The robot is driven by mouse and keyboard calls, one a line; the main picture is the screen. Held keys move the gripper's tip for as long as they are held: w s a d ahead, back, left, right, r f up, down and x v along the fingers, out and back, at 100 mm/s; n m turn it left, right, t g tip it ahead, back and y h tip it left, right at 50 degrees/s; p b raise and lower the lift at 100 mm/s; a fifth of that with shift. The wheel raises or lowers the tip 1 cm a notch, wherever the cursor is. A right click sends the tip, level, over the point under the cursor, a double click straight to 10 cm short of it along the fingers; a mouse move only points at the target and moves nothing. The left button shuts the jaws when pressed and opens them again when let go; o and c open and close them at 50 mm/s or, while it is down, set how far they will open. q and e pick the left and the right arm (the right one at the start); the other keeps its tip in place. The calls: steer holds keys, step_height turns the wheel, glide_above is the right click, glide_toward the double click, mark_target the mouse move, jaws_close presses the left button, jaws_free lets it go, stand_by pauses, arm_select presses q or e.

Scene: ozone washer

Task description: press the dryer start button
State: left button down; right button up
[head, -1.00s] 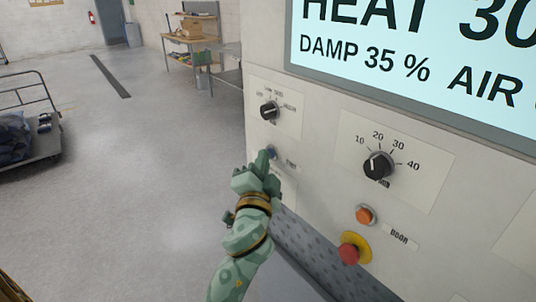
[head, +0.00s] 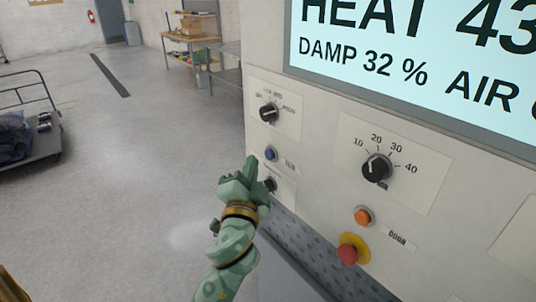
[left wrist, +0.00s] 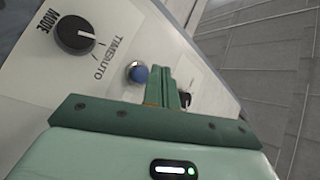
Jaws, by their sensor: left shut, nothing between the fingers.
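The blue button (head: 271,154) sits on the pale dryer panel, below a black selector knob, with a small label beside it too blurred to read. It also shows in the left wrist view (left wrist: 138,74), just left of the fingertips. My left gripper (head: 250,163) is shut and empty, its fingertips pointing up beside the button, to its left in the head view. The button's face is uncovered, and a small gap shows between it and the fingers. My right gripper is not in view.
The upper selector knob (head: 269,111), lower knob (head: 270,185), timer dial (head: 377,167), orange button (head: 364,216) and red stop button on a yellow collar (head: 348,254) share the panel. The display (head: 420,60) reads damp 32 %. Open floor lies left; a cart (head: 40,150) stands there.

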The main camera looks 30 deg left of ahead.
arm_select(q)
steer(key=s, duration=0.1)
steer(key=s+a, duration=0.1)
steer(key=s, duration=0.1)
steer(key=shift+s+a, duration=0.2)
steer(key=shift+s, duration=0.05)
steer(key=shift+r, duration=0.1)
stand_by(0.6)
steer(key=w+d+f+g+h+b, duration=0.1)
steer(key=d+f+g+h, duration=0.15)
steer(key=f, duration=1.05)
steer(key=w+d+f+g+h, duration=0.2)
steer(key=d+f+h, duration=0.15)
steer(key=f, duration=0.95)
steer(key=s+d+f+n+g+h+b, duration=0.15)
steer(key=s+f, duration=0.25)
steer(key=f, duration=0.7)
steer(key=s+d+f+g+b, duration=0.25)
steer(key=s+f, duration=0.25)
steer(key=f, duration=0.6)
steer(key=s+f+n+g+b, duration=0.2)
steer(key=s+f+g+b, duration=0.25)
steer(key=s+f, duration=1.15)
steer(key=s+a+f+g+b, duration=0.2)
steer(key=s+f, duration=0.4)
steer(key=s, duration=0.3)
steer(key=s+a+f+g+b, duration=0.3)
steer(key=s+f, duration=0.4)
steer(key=s, duration=0.3)
steer(key=shift+f, duration=0.2)
